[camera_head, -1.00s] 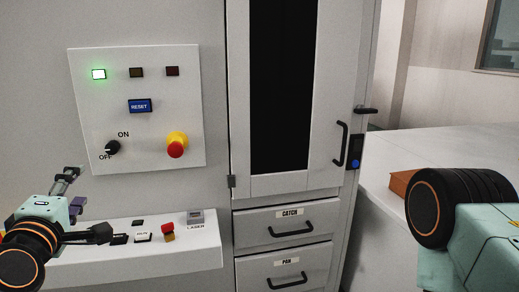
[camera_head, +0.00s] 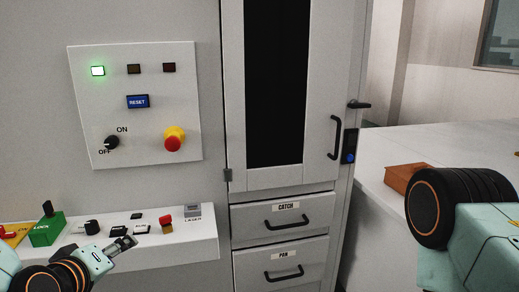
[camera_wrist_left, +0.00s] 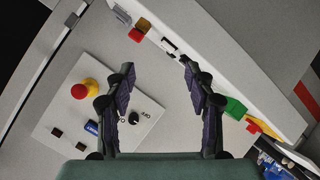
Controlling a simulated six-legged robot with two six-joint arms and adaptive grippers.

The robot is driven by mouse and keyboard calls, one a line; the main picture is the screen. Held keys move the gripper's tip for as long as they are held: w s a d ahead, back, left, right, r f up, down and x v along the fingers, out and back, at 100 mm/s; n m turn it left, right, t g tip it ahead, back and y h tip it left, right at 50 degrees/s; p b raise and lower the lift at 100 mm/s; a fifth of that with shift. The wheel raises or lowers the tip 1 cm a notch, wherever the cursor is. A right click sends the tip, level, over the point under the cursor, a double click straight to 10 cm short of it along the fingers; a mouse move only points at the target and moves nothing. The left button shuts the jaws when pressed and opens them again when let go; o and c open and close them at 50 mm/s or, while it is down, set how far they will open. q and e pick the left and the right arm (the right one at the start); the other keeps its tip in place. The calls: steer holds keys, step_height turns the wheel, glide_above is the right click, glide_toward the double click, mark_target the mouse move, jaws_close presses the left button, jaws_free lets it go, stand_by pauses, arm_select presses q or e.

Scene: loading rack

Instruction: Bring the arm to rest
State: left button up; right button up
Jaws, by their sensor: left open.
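My left gripper (camera_head: 112,245) is at the lower left of the head view, in front of the white console ledge. In the left wrist view its two fingers (camera_wrist_left: 158,72) stand apart with nothing between them. My left arm comes in from the bottom left corner. My right arm shows only as a black and teal link at the lower right; its gripper is out of view.
The control panel (camera_head: 185,100) has a lit green lamp (camera_head: 97,71), a red stop button (camera_head: 174,140) and a knob (camera_head: 111,142). The ledge (camera_head: 200,248) carries a green block (camera_head: 47,231) and small switches. A cabinet door (camera_head: 312,100) and drawers stand right. A brown box (camera_head: 404,178) lies on a table.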

arm_select(q)
steer(key=s+d+f+m+g+b, duration=0.1)
steer(key=s+d+f+m+g, duration=0.15)
steer(key=s+f, duration=0.55)
steer(key=s+d+f+m+g+b, duration=0.1)
steer(key=s+f+m+g, duration=0.25)
steer(key=f, duration=0.75)
steer(key=s+d+f+m+g+b, duration=0.1)
steer(key=s+f+g, duration=0.2)
steer(key=s+f, duration=0.3)
steer(key=s+d+f+m+g, duration=0.1)
steer(key=s+f+g, duration=0.2)
steer(key=s+f, duration=0.4)
steer(key=s, duration=0.6)
steer(key=shift+s+m+b, duration=0.15)
steer(key=shift+m+b, duration=0.15)
steer(key=shift+b, duration=0.05)
arm_select(e)
step_height(320, 180, down, 4)
steer(key=shift+w+r, duration=0.1)
arm_select(q)
steer(key=shift+a, duration=0.15)
steer(key=shift+c, duration=1.4)
arm_select(e)
steer(key=shift+a, duration=0.15)
steer(key=c, duration=0.3)
arm_select(q)
steer(key=shift+c, duration=0.3)
